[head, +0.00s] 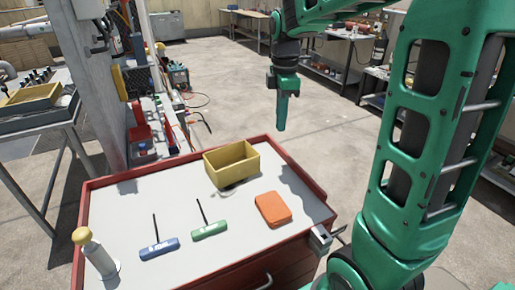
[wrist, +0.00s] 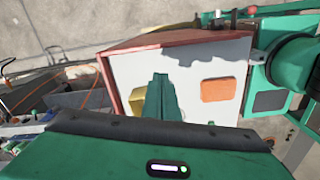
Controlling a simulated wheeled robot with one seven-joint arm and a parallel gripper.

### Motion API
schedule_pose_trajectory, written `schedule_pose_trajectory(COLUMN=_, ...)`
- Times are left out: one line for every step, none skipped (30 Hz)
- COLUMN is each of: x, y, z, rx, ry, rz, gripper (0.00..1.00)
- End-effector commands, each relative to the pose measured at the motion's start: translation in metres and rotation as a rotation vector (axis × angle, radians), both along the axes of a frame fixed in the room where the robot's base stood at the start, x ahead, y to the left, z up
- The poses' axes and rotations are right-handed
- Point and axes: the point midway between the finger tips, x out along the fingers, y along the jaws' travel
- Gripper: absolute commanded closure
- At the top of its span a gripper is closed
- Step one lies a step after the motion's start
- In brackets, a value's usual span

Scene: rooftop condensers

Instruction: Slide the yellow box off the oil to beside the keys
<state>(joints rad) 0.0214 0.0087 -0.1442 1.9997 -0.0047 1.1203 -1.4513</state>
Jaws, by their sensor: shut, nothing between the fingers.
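The yellow box (head: 231,166), open-topped, sits near the far edge of the tray-like cart top. A greyish wet-looking patch (head: 232,189) shows at its front edge, likely the oil; the rest is hidden under the box. Two T-handled keys lie to the box's near left: one blue (head: 160,248), one green (head: 209,230). My gripper (head: 281,129) is shut and empty, pointing down in the air to the right of and above the box, apart from it. In the wrist view my gripper (wrist: 162,82) partly covers the yellow box (wrist: 114,101).
An orange case (head: 273,208) lies right of the green key. A white cylinder with a yellow knob (head: 95,254) stands at the cart's near left corner. The red cart rim (head: 180,165) borders the top. Bare surface lies left of the box, beyond the keys.

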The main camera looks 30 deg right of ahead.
Motion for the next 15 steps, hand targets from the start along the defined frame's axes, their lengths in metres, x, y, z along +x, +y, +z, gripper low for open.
schedule_pose_trajectory(x=0.01, y=0.005, z=-0.001, rx=0.0, ry=0.001, rz=0.063, gripper=1.0)
schedule_pose_trajectory(x=0.014, y=0.007, z=-0.001, rx=0.0, ry=0.001, rz=0.095, gripper=1.0)
schedule_pose_trajectory(x=0.019, y=0.009, z=-0.001, rx=0.0, ry=0.001, rz=0.133, gripper=1.0)
schedule_pose_trajectory(x=0.022, y=0.011, z=-0.001, rx=0.001, ry=0.0, rz=0.155, gripper=1.0)
schedule_pose_trajectory(x=0.024, y=0.012, z=-0.001, rx=0.001, ry=0.0, rz=0.174, gripper=1.0)
schedule_pose_trajectory(x=0.026, y=0.013, z=-0.002, rx=0.001, ry=0.001, rz=0.192, gripper=1.0)
schedule_pose_trajectory(x=0.027, y=0.014, z=-0.003, rx=0.001, ry=0.001, rz=0.201, gripper=1.0)
schedule_pose_trajectory(x=0.028, y=0.014, z=-0.004, rx=0.002, ry=0.002, rz=0.209, gripper=1.0)
schedule_pose_trajectory(x=0.028, y=0.015, z=-0.006, rx=0.002, ry=0.002, rz=0.214, gripper=1.0)
schedule_pose_trajectory(x=0.028, y=0.015, z=-0.008, rx=0.002, ry=0.003, rz=0.215, gripper=1.0)
schedule_pose_trajectory(x=0.028, y=0.015, z=-0.011, rx=0.002, ry=0.003, rz=0.215, gripper=1.0)
schedule_pose_trajectory(x=0.028, y=0.015, z=-0.016, rx=0.002, ry=0.003, rz=0.214, gripper=1.0)
schedule_pose_trajectory(x=0.028, y=0.014, z=-0.021, rx=0.002, ry=0.004, rz=0.214, gripper=1.0)
schedule_pose_trajectory(x=0.027, y=0.014, z=-0.025, rx=0.003, ry=0.005, rz=0.213, gripper=1.0)
schedule_pose_trajectory(x=0.027, y=0.014, z=-0.032, rx=0.002, ry=0.004, rz=0.213, gripper=1.0)
